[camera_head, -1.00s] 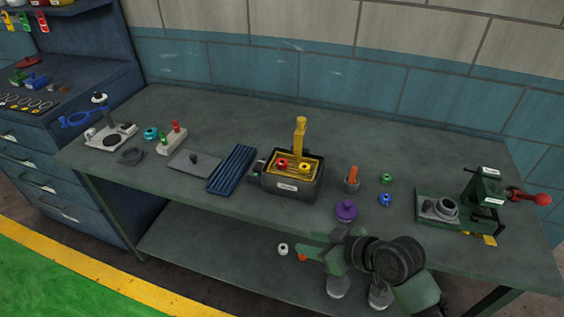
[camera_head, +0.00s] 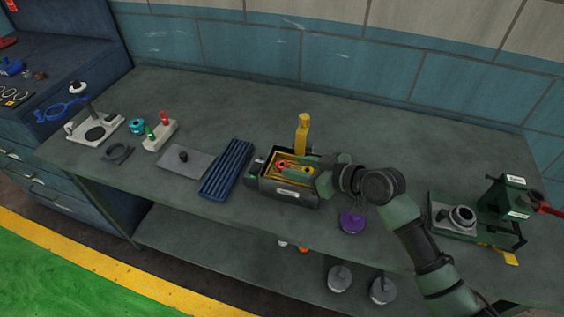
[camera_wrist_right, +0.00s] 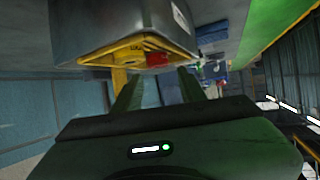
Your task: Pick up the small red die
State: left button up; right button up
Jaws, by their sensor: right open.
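The small red die (camera_head: 282,163) is a round red piece in the yellow-lined interior of a dark box (camera_head: 284,193) on the bench. In the right wrist view the red die (camera_wrist_right: 157,60) shows at the box's (camera_wrist_right: 105,28) yellow inner edge, just beyond and between my two fingers. My right gripper (camera_head: 312,172) is over the right side of the box, open and empty; its fingers also show in the right wrist view (camera_wrist_right: 157,88). I cannot tell whether a finger touches the box. My left gripper is not in view.
A yellow upright post (camera_head: 302,134) stands at the back of the box. A blue ribbed tray (camera_head: 228,168) lies close left of it. A purple piece (camera_head: 351,221) sits to the front right, below my arm. A green vise-like device (camera_head: 508,205) stands at the right. The bench behind is clear.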

aim_at(284, 165)
jog(key=p+x, duration=0.1)
jog(key=x, duration=0.2)
jog(key=shift+w+a+f, duration=0.1)
jog(key=shift+w+f, duration=0.1)
jog(key=shift+f, duration=0.05)
jog(key=shift+x, duration=0.85)
grip_shut()
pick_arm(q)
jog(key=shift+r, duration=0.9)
